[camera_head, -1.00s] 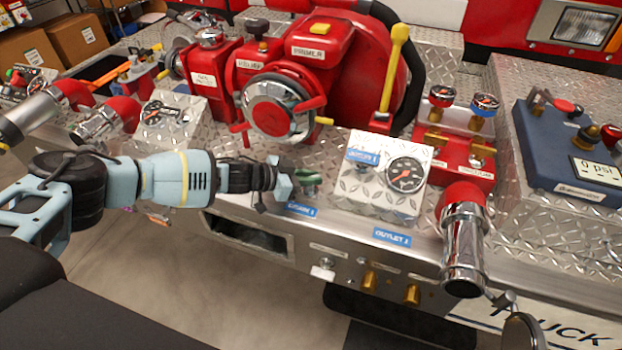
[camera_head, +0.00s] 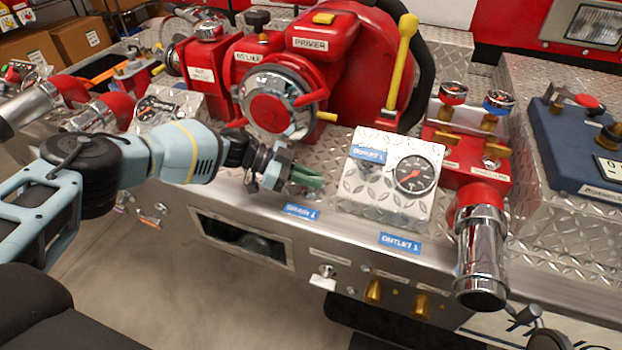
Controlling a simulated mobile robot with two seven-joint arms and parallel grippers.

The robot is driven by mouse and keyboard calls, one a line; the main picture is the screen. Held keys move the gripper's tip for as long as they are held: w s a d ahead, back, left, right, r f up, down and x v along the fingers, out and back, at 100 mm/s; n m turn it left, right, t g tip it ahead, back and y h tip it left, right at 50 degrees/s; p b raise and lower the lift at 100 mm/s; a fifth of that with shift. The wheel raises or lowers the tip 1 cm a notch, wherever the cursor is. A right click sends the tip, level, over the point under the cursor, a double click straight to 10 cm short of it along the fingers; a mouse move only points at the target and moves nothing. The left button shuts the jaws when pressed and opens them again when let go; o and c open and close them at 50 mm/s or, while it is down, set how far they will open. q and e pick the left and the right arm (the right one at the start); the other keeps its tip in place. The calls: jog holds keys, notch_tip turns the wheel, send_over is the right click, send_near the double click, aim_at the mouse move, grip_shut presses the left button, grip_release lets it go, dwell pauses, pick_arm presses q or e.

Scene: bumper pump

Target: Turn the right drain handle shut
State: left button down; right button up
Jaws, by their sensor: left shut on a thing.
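A green handle (camera_head: 306,176) stands on the diamond-plate deck, left of the gauge panel. A small blue label (camera_head: 300,211) is on the front edge below it, its text too blurred to read surely. My left gripper (camera_head: 287,172) reaches in from the left and is shut on the green handle. Its fingers hide the handle's left part and its base.
The gauge panel (camera_head: 392,178) stands close to the right. The red pump (camera_head: 290,95) with its round chrome-rimmed cap is just behind. A chrome outlet pipe (camera_head: 482,250) sticks out at the right. Brass knobs (camera_head: 373,290) are on the front face.

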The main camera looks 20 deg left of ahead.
dwell(0.3)
pick_arm(q)
jog(key=c, duration=1.5)
grip_release()
jog(key=shift+v, duration=3.9)
